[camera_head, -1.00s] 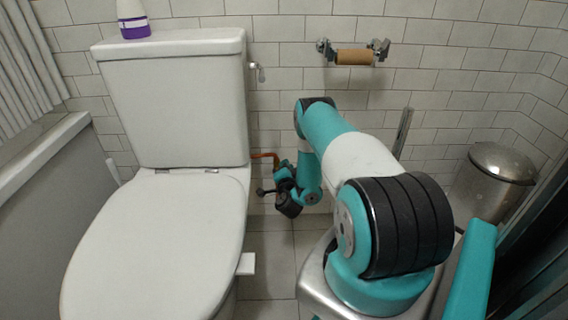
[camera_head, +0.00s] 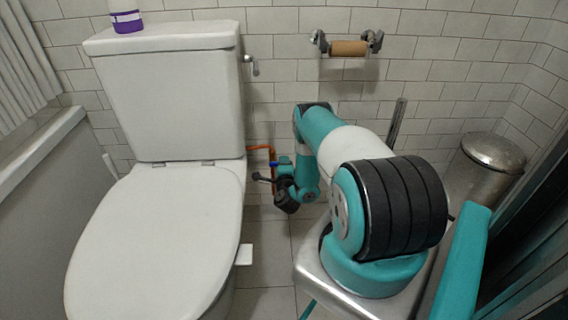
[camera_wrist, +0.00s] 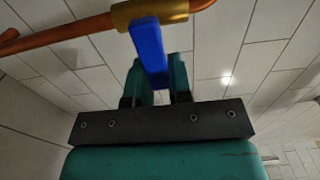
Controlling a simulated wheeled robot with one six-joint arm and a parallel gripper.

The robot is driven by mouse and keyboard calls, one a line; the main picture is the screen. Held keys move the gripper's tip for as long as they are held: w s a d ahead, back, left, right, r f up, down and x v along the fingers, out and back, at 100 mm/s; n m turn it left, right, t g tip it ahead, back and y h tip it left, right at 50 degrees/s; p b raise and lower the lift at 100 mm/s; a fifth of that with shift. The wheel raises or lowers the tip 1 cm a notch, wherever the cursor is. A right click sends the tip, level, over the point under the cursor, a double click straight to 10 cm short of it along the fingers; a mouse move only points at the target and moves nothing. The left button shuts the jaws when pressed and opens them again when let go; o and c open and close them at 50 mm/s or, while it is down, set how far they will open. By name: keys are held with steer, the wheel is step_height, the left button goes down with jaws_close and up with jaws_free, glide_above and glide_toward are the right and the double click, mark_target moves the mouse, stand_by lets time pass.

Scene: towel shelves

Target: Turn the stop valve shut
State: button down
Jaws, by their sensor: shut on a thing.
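The stop valve sits on a copper pipe beside the toilet. In the wrist view its brass body (camera_wrist: 150,12) is at the top, with a blue lever handle (camera_wrist: 150,50) pointing down from it. My gripper (camera_wrist: 160,75) is shut on the blue handle, with one teal finger on each side of it. In the head view my gripper (camera_head: 281,172) is low by the wall, right of the toilet. A small bit of the blue handle (camera_head: 271,163) shows there. The valve body is too small to make out in the head view.
The copper pipe (camera_head: 262,148) runs along the tiled wall. The white toilet (camera_head: 160,220) stands close on the left. A toilet roll holder (camera_head: 348,47) is on the wall above my arm. A metal bin (camera_head: 490,165) stands at the right.

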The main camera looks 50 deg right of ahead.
steer(key=shift+s+a+f, duration=0.1)
steer(key=shift+a+f, duration=0.05)
steer(key=shift+f, duration=0.05)
steer(key=c, duration=1.3)
jaws_free()
steer(key=shift+o, duration=1.3)
steer(key=shift+r, duration=0.1)
steer(key=p+v, duration=1.4)
steer(key=v, duration=0.3)
steer(key=shift+p, duration=0.35)
steer(key=shift+s, duration=0.15)
